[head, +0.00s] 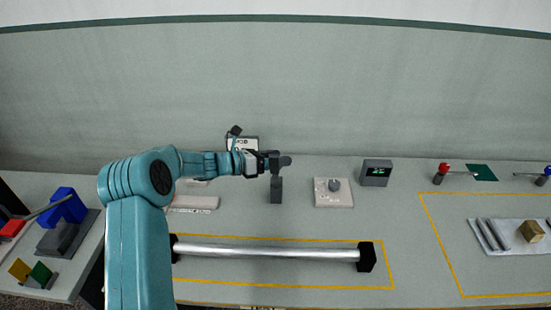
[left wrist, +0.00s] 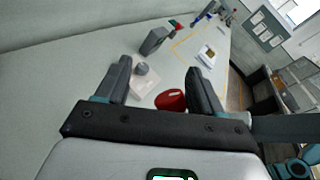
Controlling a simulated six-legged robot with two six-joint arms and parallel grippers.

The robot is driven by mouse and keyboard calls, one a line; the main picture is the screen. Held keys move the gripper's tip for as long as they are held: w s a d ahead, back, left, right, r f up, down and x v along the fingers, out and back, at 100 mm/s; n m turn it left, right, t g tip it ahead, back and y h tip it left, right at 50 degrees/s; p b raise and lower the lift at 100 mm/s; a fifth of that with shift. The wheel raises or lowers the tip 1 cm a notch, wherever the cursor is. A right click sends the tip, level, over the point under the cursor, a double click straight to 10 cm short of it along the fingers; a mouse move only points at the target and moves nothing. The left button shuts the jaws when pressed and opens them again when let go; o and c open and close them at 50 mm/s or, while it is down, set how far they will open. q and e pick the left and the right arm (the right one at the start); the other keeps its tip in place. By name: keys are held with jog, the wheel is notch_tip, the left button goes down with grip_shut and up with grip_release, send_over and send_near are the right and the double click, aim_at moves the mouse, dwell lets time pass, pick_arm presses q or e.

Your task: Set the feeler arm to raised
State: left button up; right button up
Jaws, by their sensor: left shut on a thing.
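My left gripper (head: 268,162) reaches in from the left at the top of a dark grey post (head: 276,190) on the table. In the left wrist view, a red rounded end (left wrist: 170,101), which I take for the feeler arm's, shows between the two spread fingers, nearer the right one. The gripper is shut on the feeler arm. The gripper hides most of the arm in the head view, so its exact angle cannot be told. My right gripper is not in view.
A pale plate with a grey knob (head: 334,185) and a box with a green display (head: 376,172) stand to the right. A silver roller (head: 265,252) lies in front between black end blocks. A small white sign stands behind the gripper.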

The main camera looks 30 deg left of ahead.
pick_arm(q)
jog(key=shift+a+f, duration=0.1)
jog(key=shift+f, duration=0.2)
jog(key=s+a+r+p, duration=0.6)
jog(key=s+a+r, duration=0.2)
jog(key=s+a, duration=0.4)
jog(key=shift+p, duration=0.4)
dwell(0.9)
jog(key=shift+w+f, duration=0.1)
